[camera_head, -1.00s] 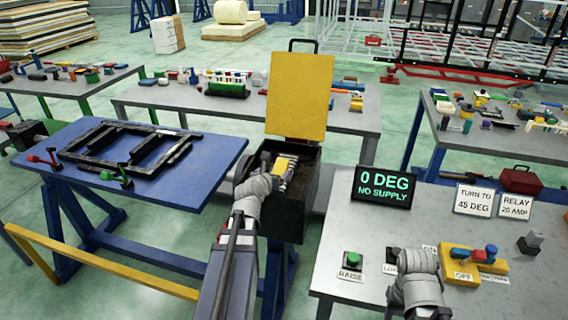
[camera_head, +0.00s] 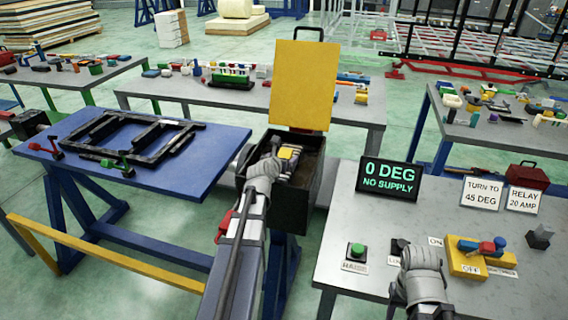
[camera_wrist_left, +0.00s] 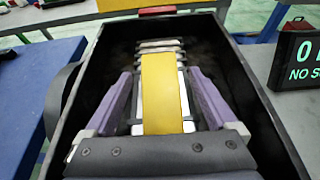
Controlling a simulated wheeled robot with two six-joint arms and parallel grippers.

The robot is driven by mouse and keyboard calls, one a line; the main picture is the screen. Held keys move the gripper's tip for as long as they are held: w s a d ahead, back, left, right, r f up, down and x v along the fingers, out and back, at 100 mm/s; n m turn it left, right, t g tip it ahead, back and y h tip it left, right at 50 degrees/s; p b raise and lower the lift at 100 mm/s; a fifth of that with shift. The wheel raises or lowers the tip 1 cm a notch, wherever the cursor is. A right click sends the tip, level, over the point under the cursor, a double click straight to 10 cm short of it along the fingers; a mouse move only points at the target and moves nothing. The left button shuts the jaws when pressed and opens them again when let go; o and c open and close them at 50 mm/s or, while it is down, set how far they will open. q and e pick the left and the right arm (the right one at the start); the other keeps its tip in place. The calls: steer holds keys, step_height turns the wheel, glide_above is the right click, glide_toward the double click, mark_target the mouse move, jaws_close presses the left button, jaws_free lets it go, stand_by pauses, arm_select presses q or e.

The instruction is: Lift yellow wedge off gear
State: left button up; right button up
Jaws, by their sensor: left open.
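The yellow wedge (camera_wrist_left: 163,92) lies on top of a stack of pale, metallic-looking pieces (camera_wrist_left: 160,45) inside an open dark box (camera_wrist_left: 82,72). In the head view the wedge (camera_head: 290,152) shows just beyond my left gripper (camera_head: 280,158). In the left wrist view my left gripper (camera_wrist_left: 160,82) is open, with one purple finger on each side of the wedge and visible gaps between. I cannot tell which piece below is the gear. My right gripper (camera_head: 422,262) is over the grey control table; its jaws are not clear.
The box's yellow lid (camera_head: 302,85) stands raised behind it. A blue table (camera_head: 205,165) with a black frame is on the left. A control table on the right holds a green button (camera_head: 357,248), a yellow switch block (camera_head: 465,262) and a display (camera_head: 388,181) reading "0 DEG NO SUPPLY".

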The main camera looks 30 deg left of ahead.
arm_select(q)
steer(key=shift+x, duration=0.8)
steer(key=shift+s, duration=0.1)
steer(key=shift+c, duration=0.2)
jaws_close()
